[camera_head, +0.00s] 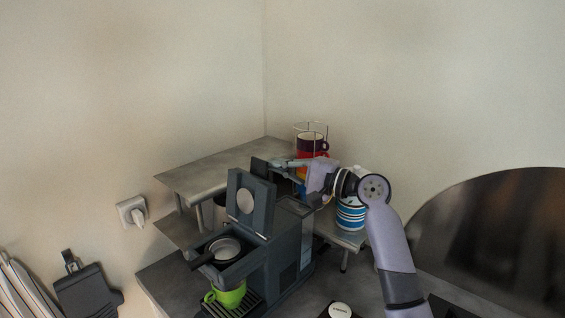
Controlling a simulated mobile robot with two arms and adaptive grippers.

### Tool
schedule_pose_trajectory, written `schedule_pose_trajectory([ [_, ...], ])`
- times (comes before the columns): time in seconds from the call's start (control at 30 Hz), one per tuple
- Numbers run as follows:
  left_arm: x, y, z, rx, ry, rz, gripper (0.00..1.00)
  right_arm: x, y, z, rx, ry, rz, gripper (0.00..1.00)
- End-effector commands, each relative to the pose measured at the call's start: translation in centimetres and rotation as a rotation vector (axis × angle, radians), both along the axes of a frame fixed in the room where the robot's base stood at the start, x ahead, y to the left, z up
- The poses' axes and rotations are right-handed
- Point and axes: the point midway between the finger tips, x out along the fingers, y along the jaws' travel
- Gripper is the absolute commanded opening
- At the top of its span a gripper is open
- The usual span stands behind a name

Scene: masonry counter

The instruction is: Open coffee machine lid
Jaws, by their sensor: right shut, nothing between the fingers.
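The dark grey coffee machine (277,255) stands on the counter in the middle of the head view. Its lid (250,203) is raised, standing nearly upright at the back of the opening, with a pale round disc on its inner face. The open top shows a round light chamber (225,249). A green cup (228,295) sits on the drip tray below. My right gripper (276,163) is shut and empty, just above and behind the raised lid's top edge; I cannot tell whether it touches the lid. My left gripper is out of view.
A grey two-level shelf (205,176) stands behind the machine. Stacked cups in a wire rack (311,143) and blue-striped cups (350,217) stand close to my right arm. A wall socket with a plug (132,212) is at left. A round dark panel (500,240) stands at right.

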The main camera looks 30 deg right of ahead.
Motion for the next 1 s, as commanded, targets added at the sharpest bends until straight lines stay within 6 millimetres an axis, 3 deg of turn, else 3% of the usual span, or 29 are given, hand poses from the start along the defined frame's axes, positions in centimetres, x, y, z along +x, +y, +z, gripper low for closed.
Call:
schedule_pose_trajectory([
  [0.2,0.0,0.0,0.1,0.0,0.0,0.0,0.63,-0.1,0.1,0.1,-0.01,-0.003,0.0,0.0],
  [0.5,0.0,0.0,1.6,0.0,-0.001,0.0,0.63,-1.1,3.3,1.6,-0.221,-0.073,0.001,0.0],
  [0.87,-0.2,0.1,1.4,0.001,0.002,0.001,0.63,-1.2,3.2,1.4,-0.224,-0.073,0.0,0.0],
  [1.0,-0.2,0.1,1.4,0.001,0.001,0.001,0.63,-2.3,2.4,1.4,-0.225,-0.073,-0.002,0.0],
])
